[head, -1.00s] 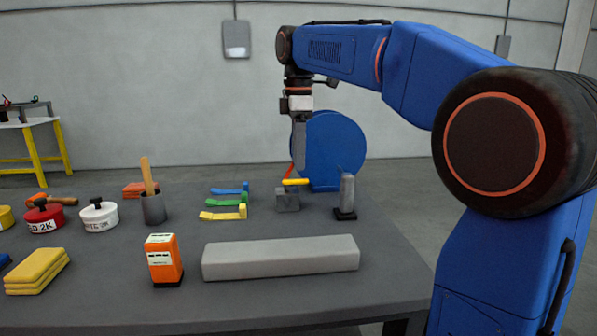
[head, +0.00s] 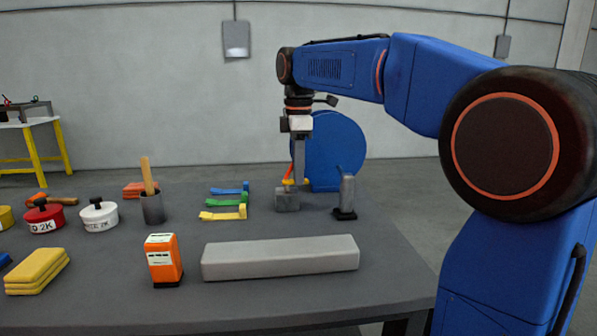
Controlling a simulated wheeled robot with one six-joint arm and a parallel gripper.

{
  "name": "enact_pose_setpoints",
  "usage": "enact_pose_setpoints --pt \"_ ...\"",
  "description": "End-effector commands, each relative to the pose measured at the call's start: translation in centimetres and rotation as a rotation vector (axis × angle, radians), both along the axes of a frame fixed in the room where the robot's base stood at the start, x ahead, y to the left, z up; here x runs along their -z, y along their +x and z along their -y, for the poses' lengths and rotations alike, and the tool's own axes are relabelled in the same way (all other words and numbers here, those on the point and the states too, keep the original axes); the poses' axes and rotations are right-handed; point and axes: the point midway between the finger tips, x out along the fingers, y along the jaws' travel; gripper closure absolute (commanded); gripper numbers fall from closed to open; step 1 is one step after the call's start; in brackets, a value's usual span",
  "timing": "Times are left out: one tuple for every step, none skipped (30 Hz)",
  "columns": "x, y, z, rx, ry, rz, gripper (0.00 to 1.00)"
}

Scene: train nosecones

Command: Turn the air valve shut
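The air valve is a small grey block (head: 287,201) with a yellow lever (head: 286,182) on top, near the back right of the table. A red hose rises behind it toward a blue reel. My gripper (head: 299,180) points straight down at the lever, and its grey fingers cover the lever's middle. Bits of yellow show on both sides of the fingers. The fingers are seen as one narrow bar, so their gap is hidden, and I cannot tell whether they touch the lever.
A dark-based grey upright tool (head: 347,193) stands close right of the valve. Blue, green and yellow levered pieces (head: 224,215) lie to its left. A long grey bar (head: 280,258) and an orange box (head: 163,261) are in front. The blue reel (head: 338,150) stands behind.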

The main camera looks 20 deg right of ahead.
Motion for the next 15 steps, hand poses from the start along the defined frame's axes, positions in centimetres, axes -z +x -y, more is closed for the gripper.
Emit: enact_pose_setpoints --pt "-0.01 0.01 0.00 0.002 0.000 0.000 1.00" --pt "-0.01 0.00 0.00 0.004 0.000 0.000 1.00" --pt "-0.01 -0.01 0.00 0.008 0.000 0.001 1.00" --pt "-0.02 -0.02 0.00 0.013 0.000 0.001 1.00" --pt "-0.01 -0.05 -0.01 0.019 0.000 0.001 1.00" --pt "-0.01 -0.08 -0.02 0.029 0.000 0.001 1.00" --pt "-0.01 -0.11 -0.02 0.038 0.000 0.001 1.00" --pt "-0.01 -0.15 -0.03 0.050 0.000 0.001 1.00" --pt "0.00 -0.19 -0.05 0.067 0.000 0.000 1.00" --pt "0.00 -0.24 -0.06 0.083 0.000 0.000 1.00" --pt "0.01 -0.30 -0.07 0.099 0.000 0.000 1.00" --pt "0.02 -0.38 -0.10 0.125 -0.001 0.000 1.00" --pt "0.03 -0.44 -0.12 0.146 -0.001 0.000 1.00" --pt "0.03 -0.50 -0.14 0.168 -0.001 0.000 1.00" --pt "0.04 -0.59 -0.17 0.200 -0.001 0.000 1.00"
